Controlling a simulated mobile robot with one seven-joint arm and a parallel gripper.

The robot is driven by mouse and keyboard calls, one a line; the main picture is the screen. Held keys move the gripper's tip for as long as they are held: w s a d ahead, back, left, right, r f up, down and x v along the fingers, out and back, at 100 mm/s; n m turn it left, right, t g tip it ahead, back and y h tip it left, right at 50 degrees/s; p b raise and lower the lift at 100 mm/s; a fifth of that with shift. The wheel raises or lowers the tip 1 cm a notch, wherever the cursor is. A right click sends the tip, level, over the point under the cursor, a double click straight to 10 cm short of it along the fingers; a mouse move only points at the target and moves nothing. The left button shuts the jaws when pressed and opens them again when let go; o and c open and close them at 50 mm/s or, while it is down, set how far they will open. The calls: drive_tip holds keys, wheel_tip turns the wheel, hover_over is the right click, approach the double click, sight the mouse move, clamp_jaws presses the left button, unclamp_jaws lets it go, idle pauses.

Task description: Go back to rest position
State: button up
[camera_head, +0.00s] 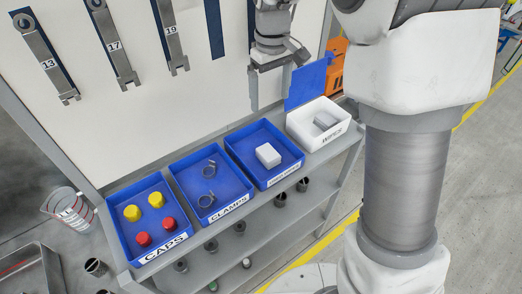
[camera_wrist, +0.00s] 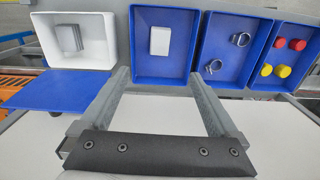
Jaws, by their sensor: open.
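My gripper (camera_head: 268,88) is open and empty, with its two fingers apart and pointing down. In the head view it hangs in front of the white panel (camera_head: 150,75), above the row of bins. In the wrist view my gripper (camera_wrist: 163,80) has nothing between its fingers, and the fingertips point toward the blue bin with a white block (camera_wrist: 160,40). No fingertip visibly touches anything.
A blue CAPS bin (camera_head: 178,247), a blue CLAMPS bin (camera_head: 240,202), another blue bin (camera_head: 292,172) and a white WIPES bin (camera_head: 335,139) stand on the shelf. Numbered wrenches (camera_head: 118,55) hang on the panel. A blue sheet (camera_head: 306,84) stands near the gripper.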

drive_tip(key=shift+r, duration=0.2)
idle(0.3)
drive_tip(key=s+d+r+m+t, duration=0.1)
drive_tip(key=s+d+r+m, duration=0.1)
drive_tip(key=s+d+r, duration=0.3)
drive_tip(key=s+d+r+m+t, duration=0.1)
drive_tip(key=s+r+t, duration=0.15)
drive_tip(key=s, duration=0.45)
drive_tip(key=s+d+m+t, duration=0.2)
drive_tip(key=s+d+m, duration=0.1)
drive_tip(key=s, duration=0.8)
drive_tip(key=shift+s+d+f, duration=0.2)
drive_tip(key=shift+d, duration=0.15)
idle(0.4)
